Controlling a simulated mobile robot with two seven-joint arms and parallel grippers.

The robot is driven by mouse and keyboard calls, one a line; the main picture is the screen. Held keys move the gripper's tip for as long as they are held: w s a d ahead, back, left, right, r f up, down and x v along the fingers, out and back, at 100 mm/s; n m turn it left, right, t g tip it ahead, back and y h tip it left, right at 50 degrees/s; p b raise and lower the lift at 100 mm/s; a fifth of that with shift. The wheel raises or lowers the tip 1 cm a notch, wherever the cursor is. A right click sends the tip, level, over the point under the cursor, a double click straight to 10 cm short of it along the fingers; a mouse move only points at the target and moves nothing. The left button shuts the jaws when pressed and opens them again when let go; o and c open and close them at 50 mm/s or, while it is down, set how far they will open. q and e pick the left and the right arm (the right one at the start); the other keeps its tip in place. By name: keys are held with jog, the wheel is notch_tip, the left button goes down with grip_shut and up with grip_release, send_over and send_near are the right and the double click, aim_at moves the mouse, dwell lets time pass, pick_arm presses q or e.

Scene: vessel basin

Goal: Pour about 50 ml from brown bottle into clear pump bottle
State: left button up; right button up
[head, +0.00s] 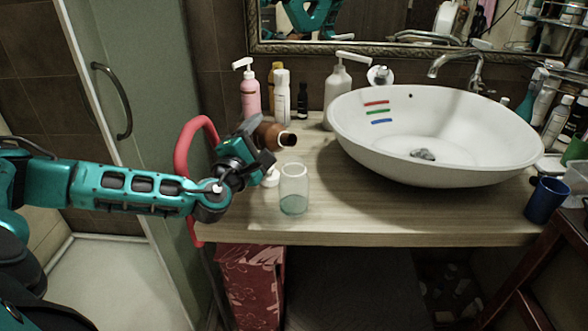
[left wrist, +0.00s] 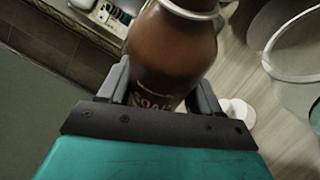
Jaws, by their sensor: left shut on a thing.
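The brown bottle (head: 268,134) is held in my left gripper (head: 259,144) above the counter, tipped far over with its open mouth toward the right. In the left wrist view the fingers of my gripper (left wrist: 162,88) close around the brown bottle (left wrist: 172,50), and part of its label shows. The clear pump bottle (head: 294,182) stands upright and open on the counter, with a pale liquid in its bottom part. It lies below and slightly right of the brown bottle's mouth in the picture. It also shows partly in the left wrist view (left wrist: 297,85). No stream of liquid is visible. My right gripper is not in view.
A small white piece (head: 270,178) lies left of the clear bottle. A pink pump bottle (head: 250,97), a white bottle (head: 282,97) and a grey pump bottle (head: 338,93) stand behind. The white basin (head: 440,165) fills the right. The counter's front middle is clear.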

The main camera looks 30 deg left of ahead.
pick_arm(q)
jog(key=shift+r+p, duration=0.2)
jog(key=shift+p, duration=0.1)
jog(key=shift+r+m, duration=0.25)
jog(key=shift+m, duration=0.25)
jog(key=shift+t, duration=0.3)
jog(key=shift+r+m+t+h+p, duration=0.4)
jog(key=shift+r+m+t+p, duration=0.15)
jog(key=shift+r+m, duration=0.85)
jog(key=shift+m, duration=0.4)
jog(key=shift+w+a, duration=0.1)
jog(key=shift+a, duration=0.2)
jog(key=shift+r+m+t, duration=0.15)
jog(key=shift+m+t, duration=0.1)
jog(key=shift+m, duration=0.05)
